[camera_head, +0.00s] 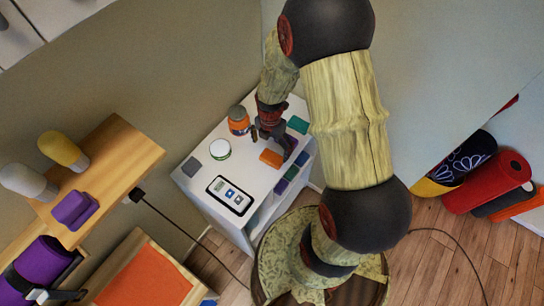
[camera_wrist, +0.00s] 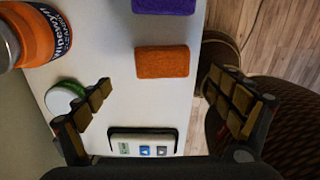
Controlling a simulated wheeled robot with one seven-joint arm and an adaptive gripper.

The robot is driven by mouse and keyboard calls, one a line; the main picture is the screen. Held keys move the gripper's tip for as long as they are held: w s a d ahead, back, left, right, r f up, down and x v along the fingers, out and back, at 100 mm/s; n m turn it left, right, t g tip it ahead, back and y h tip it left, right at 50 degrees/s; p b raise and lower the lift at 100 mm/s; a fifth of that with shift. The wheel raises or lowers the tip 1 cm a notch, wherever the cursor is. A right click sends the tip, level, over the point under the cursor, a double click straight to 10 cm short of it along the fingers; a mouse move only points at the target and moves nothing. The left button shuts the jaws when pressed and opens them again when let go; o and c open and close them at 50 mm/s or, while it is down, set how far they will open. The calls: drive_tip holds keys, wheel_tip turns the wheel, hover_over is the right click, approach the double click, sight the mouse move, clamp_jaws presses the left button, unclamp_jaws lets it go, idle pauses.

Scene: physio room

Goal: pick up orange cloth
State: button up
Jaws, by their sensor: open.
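The orange cloth (camera_head: 271,158) is a small folded block lying on the white cabinet top, just below my gripper (camera_head: 275,135) in the head view. In the wrist view the orange cloth (camera_wrist: 162,62) lies flat on the white surface, ahead of and between the open fingers. My gripper (camera_wrist: 163,105) is open with nothing between its fingertips, and it is apart from the cloth. In the head view the arm and fingers partly cover the area around the cloth.
An orange jar (camera_head: 238,121), a green-and-white tub (camera_head: 220,149), a device with buttons (camera_head: 231,195), a grey cloth (camera_head: 192,167) and a green cloth (camera_head: 298,125) share the cabinet top (camera_head: 205,180). A purple cloth (camera_wrist: 164,5) lies beyond the orange one.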

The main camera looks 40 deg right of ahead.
sight(272, 156)
drive_tip(key=f, duration=0.7)
drive_tip(key=shift+d+b, duration=0.2)
drive_tip(key=shift+b, duration=0.15)
drive_tip(key=shift+r, duration=0.1)
drive_tip(key=shift+s, duration=0.1)
drive_tip(key=shift+c, duration=0.7)
drive_tip(key=c, duration=1.1)
drive_tip(key=shift+r, duration=0.1)
